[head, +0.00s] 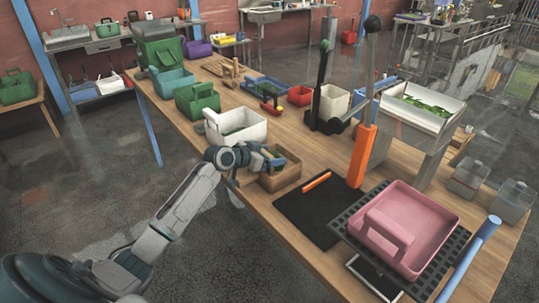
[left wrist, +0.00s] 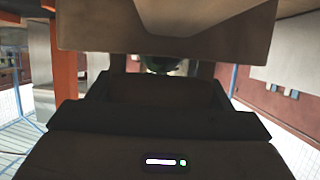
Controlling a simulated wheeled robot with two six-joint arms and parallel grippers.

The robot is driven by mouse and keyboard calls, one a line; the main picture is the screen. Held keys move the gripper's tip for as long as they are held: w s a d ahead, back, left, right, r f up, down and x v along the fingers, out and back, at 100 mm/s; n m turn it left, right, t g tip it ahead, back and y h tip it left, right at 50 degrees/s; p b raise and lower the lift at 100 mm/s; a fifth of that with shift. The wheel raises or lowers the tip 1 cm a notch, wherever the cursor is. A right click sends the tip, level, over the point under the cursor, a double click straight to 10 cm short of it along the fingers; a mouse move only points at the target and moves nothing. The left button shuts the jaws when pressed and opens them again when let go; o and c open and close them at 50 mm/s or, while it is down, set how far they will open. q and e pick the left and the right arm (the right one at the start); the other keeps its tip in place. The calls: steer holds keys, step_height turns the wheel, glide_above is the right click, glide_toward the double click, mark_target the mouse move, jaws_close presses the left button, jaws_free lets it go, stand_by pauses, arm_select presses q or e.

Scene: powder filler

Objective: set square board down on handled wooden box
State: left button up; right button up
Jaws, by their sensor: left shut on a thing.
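The wooden box (head: 281,178) stands on the bench left of the black mat. My left gripper (head: 262,164) is at the near left side of the box, over its rim. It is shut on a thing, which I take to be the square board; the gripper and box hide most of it. In the left wrist view my gripper (left wrist: 160,85) is dark. A broad brown surface (left wrist: 165,25) fills the top there, close to the camera; I cannot tell whether it is board or box. Whether the board touches the box cannot be told. My right gripper is not in view.
A black mat (head: 310,222) with an orange strip (head: 316,181) lies right of the box. An orange post (head: 361,156) stands behind it. A white bin (head: 235,126) and green box (head: 198,100) stand further back. A pink handled box (head: 425,225) is at right.

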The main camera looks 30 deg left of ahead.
arm_select(q)
steer(key=o, duration=1.1)
steer(key=shift+o, duration=0.2)
steer(key=shift+r, duration=0.15)
steer(key=shift+r+p, duration=1.45)
steer(key=shift+r, duration=0.55)
step_height(320, 180, up, 5)
steer(key=p, duration=0.3)
steer(key=shift+f, duration=0.1)
